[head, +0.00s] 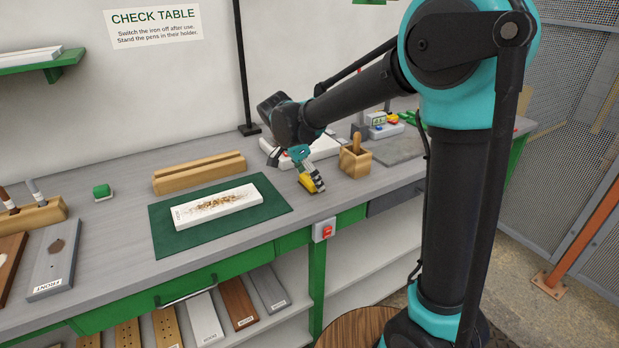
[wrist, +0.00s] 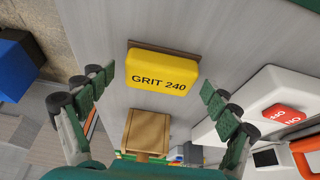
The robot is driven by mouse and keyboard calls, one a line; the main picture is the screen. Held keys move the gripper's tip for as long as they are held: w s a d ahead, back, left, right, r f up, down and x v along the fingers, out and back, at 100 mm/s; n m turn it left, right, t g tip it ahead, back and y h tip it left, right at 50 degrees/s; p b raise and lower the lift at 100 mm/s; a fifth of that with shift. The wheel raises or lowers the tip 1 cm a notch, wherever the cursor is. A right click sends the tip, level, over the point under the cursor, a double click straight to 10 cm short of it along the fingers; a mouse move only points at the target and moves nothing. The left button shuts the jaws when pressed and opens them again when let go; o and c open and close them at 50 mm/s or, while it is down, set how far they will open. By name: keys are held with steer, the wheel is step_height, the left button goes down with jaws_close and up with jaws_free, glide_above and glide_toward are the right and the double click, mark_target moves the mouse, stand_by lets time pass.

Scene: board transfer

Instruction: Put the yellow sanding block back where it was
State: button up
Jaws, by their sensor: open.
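The yellow sanding block (head: 307,184), marked GRIT 240, is near the front edge of the grey workbench. In the wrist view the block (wrist: 161,72) appears to rest on the grey surface, with a brown layer along its far edge. My gripper (head: 303,178) is low over the bench at the block. In the wrist view my gripper (wrist: 160,85) is open, its green-padded fingers spread wide to either side of the block with a gap on both sides. The head view partly hides the block behind a finger.
The wrist view shows a white device (wrist: 262,84) with a red switch.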

steer(key=v, duration=1.2)
steer(key=shift+r, duration=0.1)
